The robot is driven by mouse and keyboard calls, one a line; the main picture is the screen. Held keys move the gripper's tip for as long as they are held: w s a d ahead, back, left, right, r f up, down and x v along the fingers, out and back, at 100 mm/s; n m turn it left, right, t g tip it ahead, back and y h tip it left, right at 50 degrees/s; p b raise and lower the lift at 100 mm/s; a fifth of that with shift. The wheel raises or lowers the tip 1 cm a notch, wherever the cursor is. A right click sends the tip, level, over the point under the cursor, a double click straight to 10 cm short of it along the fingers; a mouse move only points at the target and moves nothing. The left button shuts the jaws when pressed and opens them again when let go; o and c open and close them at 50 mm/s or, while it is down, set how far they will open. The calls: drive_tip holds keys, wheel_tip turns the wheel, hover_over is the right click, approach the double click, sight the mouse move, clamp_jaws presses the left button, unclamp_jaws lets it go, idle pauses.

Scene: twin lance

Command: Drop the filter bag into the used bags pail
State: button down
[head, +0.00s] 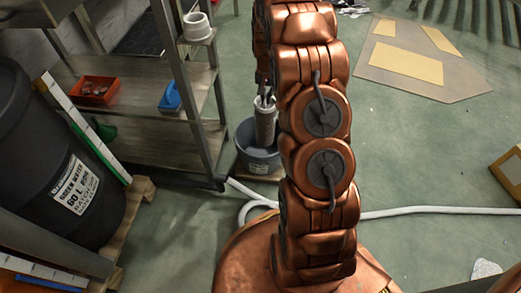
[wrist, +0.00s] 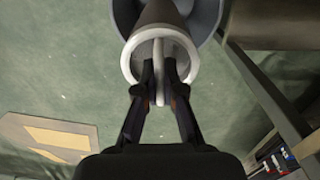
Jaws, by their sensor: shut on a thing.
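The filter bag is a grey-brown cylinder with a white ring and a handle at its top. In the head view the bag (head: 265,126) hangs upright below my gripper (head: 264,97), in front of or over the opening of a grey pail (head: 258,161) on the floor. In the wrist view my gripper (wrist: 160,75) is shut on the handle inside the ring of the bag (wrist: 163,14). The pail rim (wrist: 208,14) shows beyond the bag. I cannot tell whether the bag's lower end is inside the pail. My arm hides part of the pail's right side.
A metal shelf rack (head: 150,120) stands left of the pail, with a red tray (head: 96,91) and a blue bin (head: 170,97). A black barrel (head: 45,150) stands at left. A white hose (head: 420,211) crosses the floor. Open floor lies at right.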

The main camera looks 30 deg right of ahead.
drive_tip(key=shift+f+b, duration=1.5)
drive_tip(key=shift+f, duration=1.35)
drive_tip(key=c, duration=1.2)
unclamp_jaws()
wheel_tip(320, 180, up, 12)
drive_tip(key=shift+r, duration=0.1)
